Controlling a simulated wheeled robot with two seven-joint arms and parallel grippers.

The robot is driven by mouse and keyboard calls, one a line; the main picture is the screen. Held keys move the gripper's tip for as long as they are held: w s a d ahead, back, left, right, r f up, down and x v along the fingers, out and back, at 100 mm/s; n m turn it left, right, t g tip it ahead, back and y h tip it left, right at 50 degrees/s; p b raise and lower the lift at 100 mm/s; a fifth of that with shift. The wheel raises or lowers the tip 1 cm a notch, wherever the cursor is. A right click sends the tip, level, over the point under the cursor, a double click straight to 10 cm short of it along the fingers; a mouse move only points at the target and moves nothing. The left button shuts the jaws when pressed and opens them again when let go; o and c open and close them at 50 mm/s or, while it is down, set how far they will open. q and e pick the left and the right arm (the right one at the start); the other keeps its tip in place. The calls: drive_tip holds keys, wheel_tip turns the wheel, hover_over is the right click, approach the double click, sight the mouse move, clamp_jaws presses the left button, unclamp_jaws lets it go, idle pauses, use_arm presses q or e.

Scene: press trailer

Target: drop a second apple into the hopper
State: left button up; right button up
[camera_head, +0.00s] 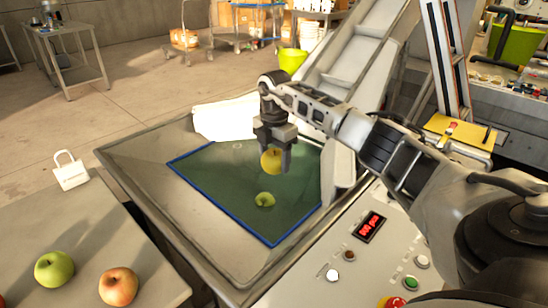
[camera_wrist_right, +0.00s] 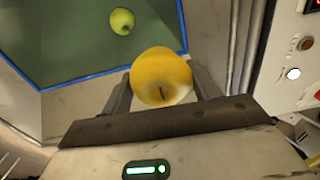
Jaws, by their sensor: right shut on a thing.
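My right gripper (camera_head: 273,160) is shut on a yellow apple (camera_head: 271,160) and holds it above the hopper (camera_head: 215,205), whose green floor has a blue border. The held apple also shows between the fingers in the right wrist view (camera_wrist_right: 161,77). A green apple (camera_head: 264,200) lies on the green floor, just below the held apple in the head view; it also shows in the right wrist view (camera_wrist_right: 122,21). Another green apple (camera_head: 54,269) and a red-yellow apple (camera_head: 118,287) sit on the table at the lower left. My left gripper is not in view.
A control panel (camera_head: 335,255) with buttons and a red display (camera_head: 369,226) stands right of the hopper. A grey inclined chute (camera_head: 360,50) rises behind it. A white tag-like padlock shape (camera_head: 70,171) stands at the table's far edge. A white sheet (camera_head: 228,118) lies at the hopper's back.

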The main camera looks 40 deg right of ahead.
sight(274, 169)
drive_tip(key=shift+f+b, duration=1.55)
drive_tip(key=shift+f, duration=0.45)
drive_tip(key=o, duration=1.2)
drive_tip(key=shift+c, duration=0.2)
wheel_tip(274, 169, up, 16)
drive_tip(key=p, duration=0.1)
